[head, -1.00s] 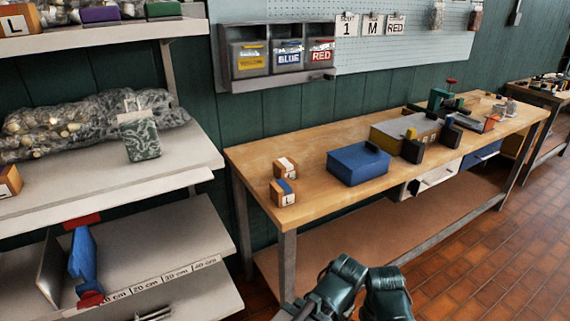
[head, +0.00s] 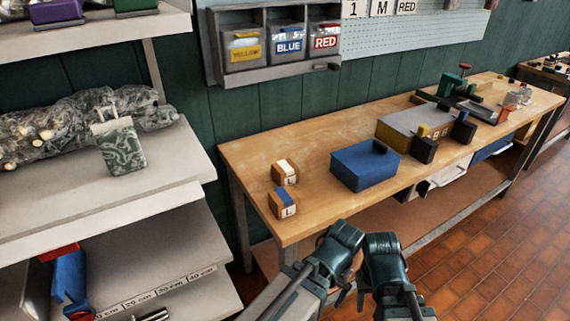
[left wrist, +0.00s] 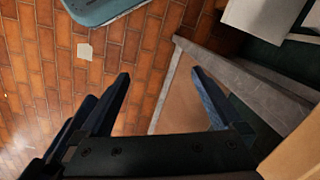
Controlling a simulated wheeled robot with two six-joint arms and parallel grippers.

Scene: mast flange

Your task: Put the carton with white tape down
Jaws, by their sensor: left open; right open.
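The carton with white tape (head: 285,172) is a small brown box on the left end of the wooden workbench (head: 310,138). It stands upright behind a similar carton with blue tape (head: 283,203) marked L. No gripper touches either carton. My right gripper (head: 350,287) is low in the head view, in front of the bench edge, partly hidden by my own arm; it is open and looks empty. My left gripper (left wrist: 162,82) is open and empty in the left wrist view, over the floor beside the bench's lower shelf; I cannot make out its fingers in the head view.
A blue box (head: 364,168) and a grey-and-yellow box (head: 406,128) stand right of the cartons. Grey shelving (head: 175,195) stands at the left. Labelled bins (head: 289,45) hang on the wall. Bench top between the cartons and the blue box is clear.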

